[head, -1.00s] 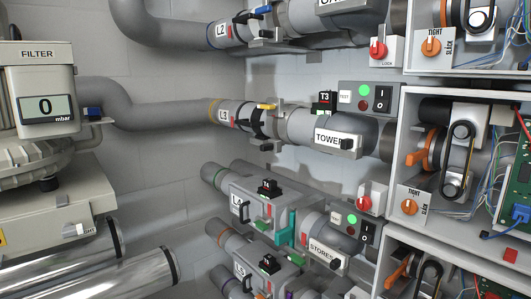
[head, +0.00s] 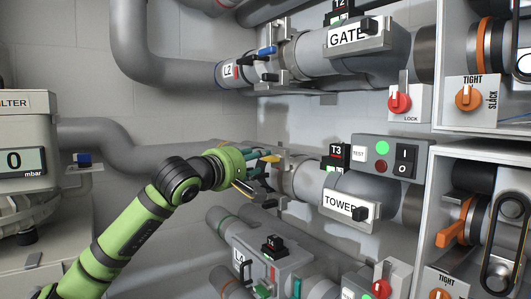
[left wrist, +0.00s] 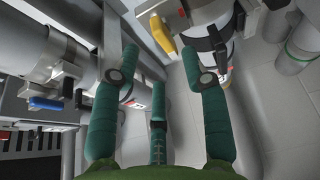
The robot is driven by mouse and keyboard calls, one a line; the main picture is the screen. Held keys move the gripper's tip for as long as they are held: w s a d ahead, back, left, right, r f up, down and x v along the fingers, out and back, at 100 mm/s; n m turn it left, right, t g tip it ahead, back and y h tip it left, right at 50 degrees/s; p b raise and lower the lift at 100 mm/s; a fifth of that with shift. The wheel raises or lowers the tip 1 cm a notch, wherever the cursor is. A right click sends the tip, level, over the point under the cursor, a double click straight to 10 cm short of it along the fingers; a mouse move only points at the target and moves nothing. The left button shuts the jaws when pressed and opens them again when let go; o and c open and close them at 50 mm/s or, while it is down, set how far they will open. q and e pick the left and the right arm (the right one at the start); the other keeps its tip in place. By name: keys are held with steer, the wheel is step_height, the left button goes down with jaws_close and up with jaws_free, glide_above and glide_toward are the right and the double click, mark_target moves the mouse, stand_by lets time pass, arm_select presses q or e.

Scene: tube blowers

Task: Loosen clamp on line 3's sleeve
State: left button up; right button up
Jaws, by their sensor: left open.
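Line 3's pipe, marked TOWER (head: 345,203), runs behind my left gripper (head: 258,168) in the head view. The yellow clamp lever (head: 270,158) on its sleeve shows just past the fingers. The gripper hides most of the sleeve and the L3 label. In the left wrist view, my gripper's teal fingers (left wrist: 160,62) are spread with nothing between them. The yellow lever (left wrist: 164,36) lies beyond the fingertips, beside the sleeve's dark band (left wrist: 216,38). A gap to the lever seems to remain, but contact cannot be told for certain. My right gripper is not in view.
Line 2's blue clamp lever (head: 267,50) is above; it also shows in the left wrist view (left wrist: 45,103). Line 4's fittings (head: 272,262) are below. A TEST switch box (head: 385,156) and orange-knobbed cabinets (head: 467,96) stand right. The filter unit (head: 22,130) is left.

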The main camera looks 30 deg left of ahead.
mark_target(266, 158)
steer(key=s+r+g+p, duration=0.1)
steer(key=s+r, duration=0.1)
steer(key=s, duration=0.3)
arm_select(q)
steer(key=w, duration=0.4)
steer(key=shift+w+f, duration=0.15)
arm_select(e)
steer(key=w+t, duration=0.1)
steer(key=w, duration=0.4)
arm_select(q)
jaws_close()
steer(key=shift+w+a+r+n+g+h+p, duration=0.15)
steer(key=shift+n+g+h+p, duration=0.75)
steer(key=shift+n+p, duration=1.1)
steer(key=shift+w+a+n+g+h+p, duration=0.15)
steer(key=shift+n+g+h+p, duration=0.7)
steer(key=shift+n+p, duration=1.15)
steer(key=shift+a+r+n+g+h+p, duration=0.2)
steer(key=shift+n+g+h+p, duration=0.85)
steer(key=shift+n, duration=1.65)
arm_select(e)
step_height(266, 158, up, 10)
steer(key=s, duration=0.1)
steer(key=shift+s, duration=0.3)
arm_select(q)
steer(key=shift+f, duration=0.15)
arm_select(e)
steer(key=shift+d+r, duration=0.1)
arm_select(q)
jaws_free()
